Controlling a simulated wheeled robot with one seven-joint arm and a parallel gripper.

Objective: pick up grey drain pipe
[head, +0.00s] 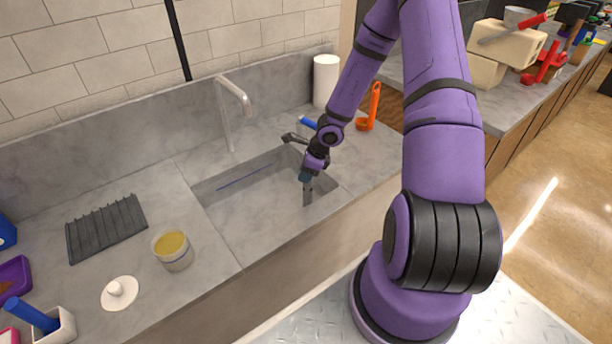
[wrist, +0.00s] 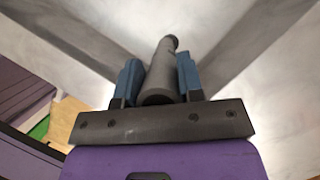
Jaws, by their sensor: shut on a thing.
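The grey drain pipe (wrist: 162,70) is a slim cylinder with a narrower dark tip at its far end. In the wrist view it sits between the two blue fingers of my gripper (wrist: 158,85), which is shut on it. In the head view my gripper (head: 306,179) points down at the right end of the sink (head: 225,200). The pipe (head: 308,194) hangs upright below the fingers, inside the sink opening. I cannot tell whether its lower end touches the sink floor.
A tap (head: 230,105) stands behind the sink. A white roll (head: 326,80) and an orange ladle (head: 371,108) are to the back right. A drying rack (head: 105,229), yellow-filled jar (head: 172,250) and white lid (head: 119,292) lie left. A blue stick lies in the sink.

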